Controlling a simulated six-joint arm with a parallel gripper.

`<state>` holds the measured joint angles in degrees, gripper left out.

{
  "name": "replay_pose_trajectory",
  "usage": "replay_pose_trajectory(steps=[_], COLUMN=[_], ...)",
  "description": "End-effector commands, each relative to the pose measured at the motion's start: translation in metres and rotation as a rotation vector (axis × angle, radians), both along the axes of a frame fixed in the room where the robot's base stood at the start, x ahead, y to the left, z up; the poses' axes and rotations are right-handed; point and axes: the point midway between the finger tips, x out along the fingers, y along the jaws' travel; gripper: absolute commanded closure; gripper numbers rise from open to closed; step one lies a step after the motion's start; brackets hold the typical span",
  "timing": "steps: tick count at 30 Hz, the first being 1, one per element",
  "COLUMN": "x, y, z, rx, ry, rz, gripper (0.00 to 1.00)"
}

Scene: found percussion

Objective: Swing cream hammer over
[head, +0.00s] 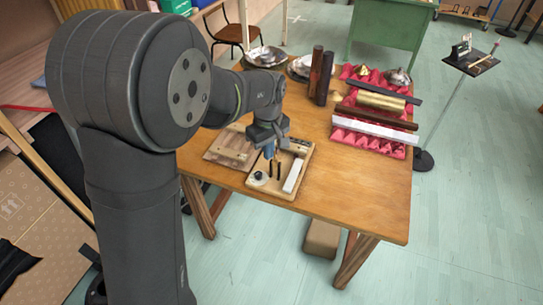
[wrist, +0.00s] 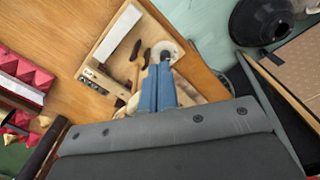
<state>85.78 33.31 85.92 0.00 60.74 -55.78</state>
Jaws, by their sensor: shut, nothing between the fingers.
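A light wooden board (head: 272,190) lies on the table under my gripper, and also shows in the wrist view (wrist: 102,61). It carries a white bar (wrist: 121,34), a brown and dark slim piece (wrist: 136,68) and a round pale disc (wrist: 168,50). A cream piece (wrist: 130,106) shows just left of my blue fingers in the wrist view, partly hidden; I cannot tell for sure that it is the hammer. My gripper (head: 269,151) points down over the board's left part, with its fingers (wrist: 160,66) together and empty. Whether they touch anything is unclear.
A brown wooden panel (head: 232,150) lies left of the board. Two dark upright blocks (head: 320,75), metal pans (head: 265,56) and red egg-crate foam (head: 395,152) with bars on it stand farther back. The table (head: 350,200) is bare at the front right.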

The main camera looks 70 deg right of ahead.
Motion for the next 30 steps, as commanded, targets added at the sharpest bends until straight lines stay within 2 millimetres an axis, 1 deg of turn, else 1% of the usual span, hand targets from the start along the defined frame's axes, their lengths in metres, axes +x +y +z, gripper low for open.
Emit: replay_pose_trajectory(steps=[21, 30], x=[0.0, 0.0], y=[-0.029, -0.028], z=[0.0, 0.0], rx=[0.0, 0.001], ry=[0.0, 0.0], rz=[0.0, 0.0], gripper=[1.0, 1.0])
